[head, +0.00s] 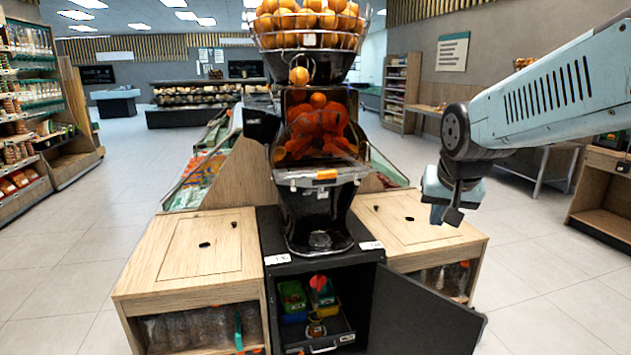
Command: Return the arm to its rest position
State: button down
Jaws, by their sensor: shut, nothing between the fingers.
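My arm (550,100) reaches in from the right edge of the head view. My gripper (447,213) hangs at its end, pointing down, to the right of the juicer and in front of the right wooden counter. The fingers are shut and hold nothing. The orange juicer (320,150) stands upright in the middle, with a basket of oranges (308,28) on top and oranges behind its clear front. The gripper is apart from the juicer.
Below the juicer, a black cabinet (262,240) has its door (422,318) swung open to the right, with colored containers inside. Wooden counters flank it, left (195,262) and right (425,232). Shelves (75,150) line the left side. Floor at the lower right is clear.

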jog(key=s+r+n, duration=0.1)
jog(key=s+n, duration=0.1)
jog(key=s, duration=1)
jog(key=shift+s+n+y, duration=0.2)
jog(key=shift+n+y, duration=0.1)
